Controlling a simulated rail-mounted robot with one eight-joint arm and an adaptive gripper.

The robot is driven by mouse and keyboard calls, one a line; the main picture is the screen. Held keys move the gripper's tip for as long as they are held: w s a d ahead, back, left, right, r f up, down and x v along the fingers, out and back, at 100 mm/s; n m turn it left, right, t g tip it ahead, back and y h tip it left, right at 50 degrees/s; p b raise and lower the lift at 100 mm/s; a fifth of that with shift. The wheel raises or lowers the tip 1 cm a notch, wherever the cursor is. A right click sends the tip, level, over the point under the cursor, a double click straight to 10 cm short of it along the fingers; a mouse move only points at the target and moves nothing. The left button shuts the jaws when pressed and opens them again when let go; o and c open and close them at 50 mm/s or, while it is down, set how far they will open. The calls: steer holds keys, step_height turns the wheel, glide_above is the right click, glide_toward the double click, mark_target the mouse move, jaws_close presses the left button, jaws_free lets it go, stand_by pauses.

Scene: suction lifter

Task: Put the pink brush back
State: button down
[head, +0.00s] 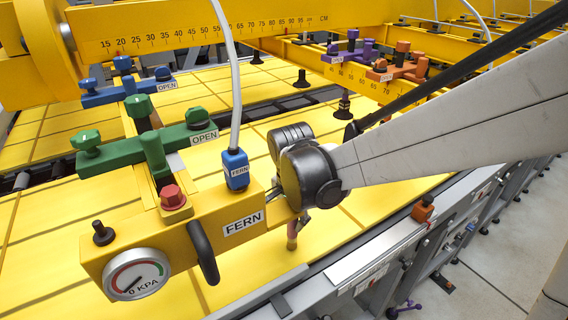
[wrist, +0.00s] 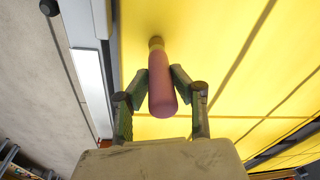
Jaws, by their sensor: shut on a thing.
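The pink brush (wrist: 162,95) is between the two fingers of my gripper (wrist: 160,76) in the wrist view. Its rounded pink end points towards the wrist camera and its tan end points away, over the yellow panel. In the head view the brush (head: 292,233) shows just below my dark wrist joint, about upright, its lower end over the yellow panel (head: 340,225). The fingers are shut on it. Most of my gripper is hidden behind the wrist joint in the head view. I cannot tell whether the brush touches the panel.
The yellow lifter beam labelled FERN (head: 190,235), with a pressure gauge (head: 136,274) and a black handle (head: 203,252), stands close on the left. Green valves (head: 150,140) sit above it. A grey rail (head: 370,250) with an orange block (head: 422,209) runs along the panel's right edge.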

steer(key=shift+f, duration=0.15)
steer(key=c, duration=1.5)
jaws_free()
step_height(320, 180, up, 12)
steer(key=s, duration=0.2)
steer(key=s+d+n+t, duration=0.2)
steer(key=s+d+n, duration=0.1)
steer(key=s+d, duration=0.1)
steer(key=s+d+n+t, duration=0.1)
steer(key=s+d+n, duration=0.1)
steer(key=s+d, duration=0.2)
steer(key=s+d+n+t, duration=0.2)
steer(key=s+d+n, duration=0.1)
steer(key=s+d, duration=0.2)
steer(key=shift+s+d+f+n+t+y, duration=0.1)
steer(key=shift+d+f+n+t+y, duration=0.05)
steer(key=shift+d, duration=0.35)
steer(key=shift+d+f+n+t+y, duration=0.1)
steer(key=shift+d+n+t+y, duration=0.05)
steer(key=shift+d, duration=0.3)
